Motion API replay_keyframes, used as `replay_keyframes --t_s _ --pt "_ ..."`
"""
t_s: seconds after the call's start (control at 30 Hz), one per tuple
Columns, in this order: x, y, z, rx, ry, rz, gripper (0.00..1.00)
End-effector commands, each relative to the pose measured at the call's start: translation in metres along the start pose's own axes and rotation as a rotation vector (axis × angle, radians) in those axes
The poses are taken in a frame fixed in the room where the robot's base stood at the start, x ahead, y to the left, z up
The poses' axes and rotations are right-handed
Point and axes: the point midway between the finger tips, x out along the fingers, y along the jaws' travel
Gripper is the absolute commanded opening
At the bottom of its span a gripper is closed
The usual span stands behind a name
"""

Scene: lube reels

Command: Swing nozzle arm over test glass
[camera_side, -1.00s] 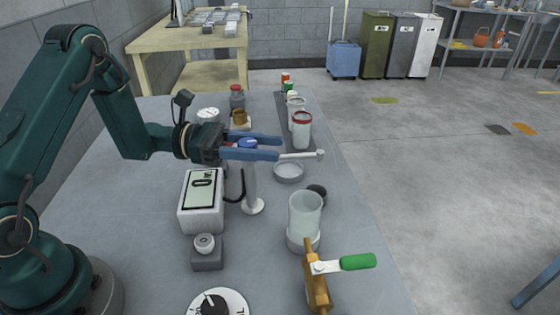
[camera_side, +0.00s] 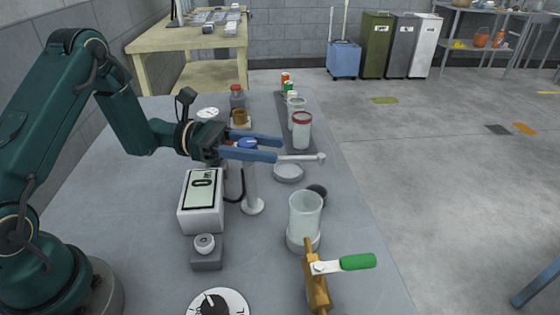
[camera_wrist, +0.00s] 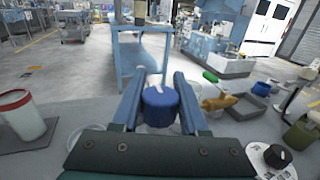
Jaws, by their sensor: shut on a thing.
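The nozzle arm (camera_side: 302,158) is a pale horizontal tube on an upright post (camera_side: 253,190) with a round white base. Its tip points right, beyond and above a shallow round dish (camera_side: 288,173). A blue knob (camera_wrist: 160,105) sits on top of the post. My gripper (camera_side: 278,148) is shut on this knob, with its long blue fingers on either side. A clear glass cylinder (camera_side: 305,212), apparently the test glass, stands upright nearer the camera. The nozzle tip is apart from it, not above it. In the wrist view the fingers hide most of the nozzle arm.
A brass valve with a green handle (camera_side: 357,262) stands in front of the glass. A display box (camera_side: 201,203) and a small button box (camera_side: 207,252) lie left of the post. A red-rimmed cup (camera_side: 302,132) stands on a dark strip behind the dish.

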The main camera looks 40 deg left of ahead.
Motion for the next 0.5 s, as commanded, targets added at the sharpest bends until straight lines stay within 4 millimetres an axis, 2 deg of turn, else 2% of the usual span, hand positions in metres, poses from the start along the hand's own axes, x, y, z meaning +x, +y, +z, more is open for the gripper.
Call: replay_keyframes --t_s 0.5 --pt "-0.003 -0.011 -0.001 0.001 -0.002 -0.396 0.00"
